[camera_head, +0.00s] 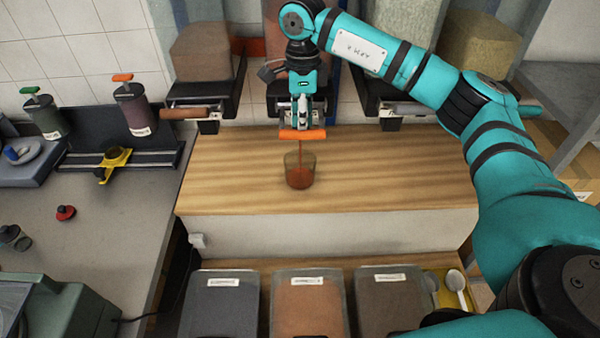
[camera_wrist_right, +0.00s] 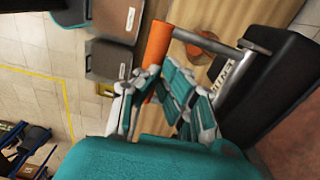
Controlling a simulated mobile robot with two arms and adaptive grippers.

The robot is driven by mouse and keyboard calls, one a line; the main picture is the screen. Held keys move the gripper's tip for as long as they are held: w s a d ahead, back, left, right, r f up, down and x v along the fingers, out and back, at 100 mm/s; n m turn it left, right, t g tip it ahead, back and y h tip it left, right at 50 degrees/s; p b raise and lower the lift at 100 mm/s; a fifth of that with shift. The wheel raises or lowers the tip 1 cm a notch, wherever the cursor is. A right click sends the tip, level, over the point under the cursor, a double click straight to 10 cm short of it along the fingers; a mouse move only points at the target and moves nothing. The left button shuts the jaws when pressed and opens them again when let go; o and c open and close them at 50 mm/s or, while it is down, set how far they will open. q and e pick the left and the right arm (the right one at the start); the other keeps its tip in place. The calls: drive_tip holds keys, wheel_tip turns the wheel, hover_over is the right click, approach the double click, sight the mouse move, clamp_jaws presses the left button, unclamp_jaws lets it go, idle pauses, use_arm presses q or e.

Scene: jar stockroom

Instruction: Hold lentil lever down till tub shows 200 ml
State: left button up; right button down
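The lentil lever (camera_head: 303,135) is an orange bar on the middle wall dispenser; it also shows in the right wrist view (camera_wrist_right: 157,48). My right gripper (camera_head: 302,118) is at the lever from above. A thin red-orange stream falls from under the lever into a clear tub (camera_head: 299,160), which stands upright on the wooden counter. Red-orange lentils cover the tub's lower part. The tub's marks are too small to read. My left gripper is not in view.
Similar dispensers stand left, with a brown lever (camera_head: 187,113), and right. Several labelled bins (camera_head: 222,283) stand in front, below the counter (camera_head: 400,160). The grey side bench holds a rail with a yellow holder (camera_head: 113,160) and a red knob (camera_head: 66,212). Counter beside the tub is clear.

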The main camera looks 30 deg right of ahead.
drive_tip(key=shift+r, duration=0.1)
idle(0.4)
drive_tip(key=shift+r+p, duration=0.9)
drive_tip(key=shift+r, duration=0.3)
drive_tip(key=shift+f, duration=0.1)
idle(6.2)
